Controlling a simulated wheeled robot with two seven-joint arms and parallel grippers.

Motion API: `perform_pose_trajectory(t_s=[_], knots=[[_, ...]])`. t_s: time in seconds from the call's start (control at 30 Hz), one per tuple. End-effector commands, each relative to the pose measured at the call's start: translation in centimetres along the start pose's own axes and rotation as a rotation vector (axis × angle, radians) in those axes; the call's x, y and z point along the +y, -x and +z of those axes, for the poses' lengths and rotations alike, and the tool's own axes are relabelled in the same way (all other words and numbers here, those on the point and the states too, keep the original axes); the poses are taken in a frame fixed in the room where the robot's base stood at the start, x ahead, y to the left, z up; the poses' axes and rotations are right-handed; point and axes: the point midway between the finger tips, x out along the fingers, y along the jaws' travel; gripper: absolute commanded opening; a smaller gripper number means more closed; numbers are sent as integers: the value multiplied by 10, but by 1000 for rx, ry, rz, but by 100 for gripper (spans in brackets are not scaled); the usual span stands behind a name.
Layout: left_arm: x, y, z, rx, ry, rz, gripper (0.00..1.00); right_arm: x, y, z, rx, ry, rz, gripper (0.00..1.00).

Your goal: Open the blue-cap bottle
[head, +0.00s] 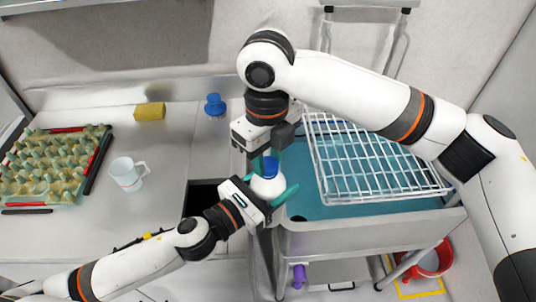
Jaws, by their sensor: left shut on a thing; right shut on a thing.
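My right gripper (268,160) points down from above and is shut on the blue cap. The cap sits directly over the body; whether a gap lies between them cannot be told.
On the left counter are an egg tray (82,192), a white mug (127,175), a yellow sponge (150,111) and a blue object (215,105). A red bucket (431,262) is below at right.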

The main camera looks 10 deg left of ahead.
Motion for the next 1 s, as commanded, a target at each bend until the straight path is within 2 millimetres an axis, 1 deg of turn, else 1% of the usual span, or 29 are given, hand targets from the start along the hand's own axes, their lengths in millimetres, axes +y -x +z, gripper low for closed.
perform_pose_trajectory(t_s=[0.03,0.1,0.7,1.0], knots=[[7,1,-2,7,-2,18,0,2,2,-3,13,45,5,5],[7,1,-2,7,-2,18,0,2,2,-3,14,99,5,5],[7,1,-2,7,-1,18,0,2,2,-3,12,99,3,5],[7,1,-1,5,-1,17,0,2,10,-3,14,98,4,5]])
